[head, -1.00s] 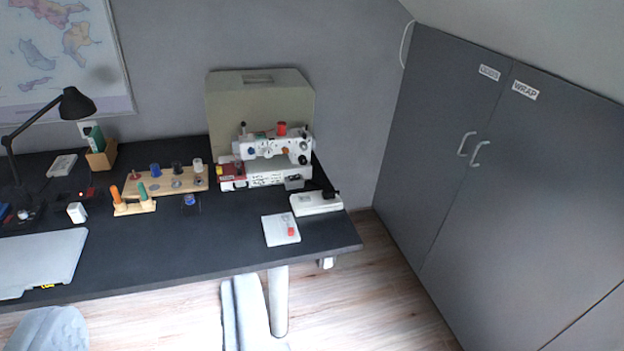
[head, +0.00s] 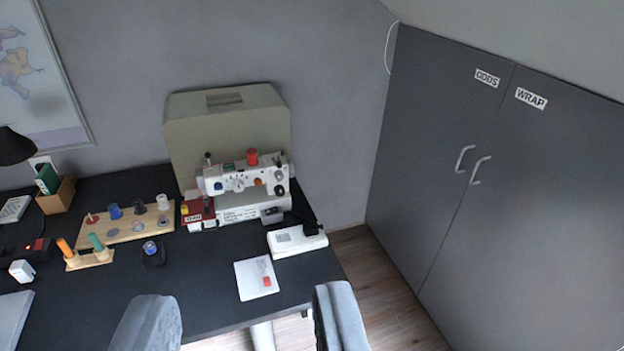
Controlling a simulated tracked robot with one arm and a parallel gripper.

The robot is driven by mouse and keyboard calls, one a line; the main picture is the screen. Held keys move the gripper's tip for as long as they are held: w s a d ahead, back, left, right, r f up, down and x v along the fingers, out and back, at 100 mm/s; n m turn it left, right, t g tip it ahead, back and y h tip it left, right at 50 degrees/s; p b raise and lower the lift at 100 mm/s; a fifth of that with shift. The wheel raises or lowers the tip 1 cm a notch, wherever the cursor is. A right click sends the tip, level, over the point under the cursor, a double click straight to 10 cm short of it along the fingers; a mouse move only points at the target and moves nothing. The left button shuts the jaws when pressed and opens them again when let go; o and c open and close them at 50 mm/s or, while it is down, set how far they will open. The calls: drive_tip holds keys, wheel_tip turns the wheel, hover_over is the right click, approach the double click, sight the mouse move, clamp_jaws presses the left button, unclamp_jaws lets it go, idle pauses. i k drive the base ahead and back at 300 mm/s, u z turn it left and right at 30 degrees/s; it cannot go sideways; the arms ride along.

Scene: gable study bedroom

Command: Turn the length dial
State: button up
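A white sewing machine (head: 246,184) stands at the back of the dark desk, in front of a beige cover. Several small dials and knobs sit on its front. I cannot read which one is the length dial. My gripper (head: 240,322) shows at the bottom, its two grey fingers wide apart with nothing between them. It is in front of the desk's near edge, well short of the machine.
A white foot pedal (head: 296,241) and a white card (head: 256,279) with a red piece lie on the desk (head: 200,290) before the machine. Spool racks (head: 125,224) are at left. Grey cupboards (head: 440,150) fill the right side. Floor shows between desk and cupboards.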

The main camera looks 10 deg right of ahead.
sight(280, 191)
drive_tip(key=i, duration=1.3)
drive_tip(key=u, duration=0.5)
drive_tip(key=i, duration=0.4)
drive_tip(key=u, duration=0.35)
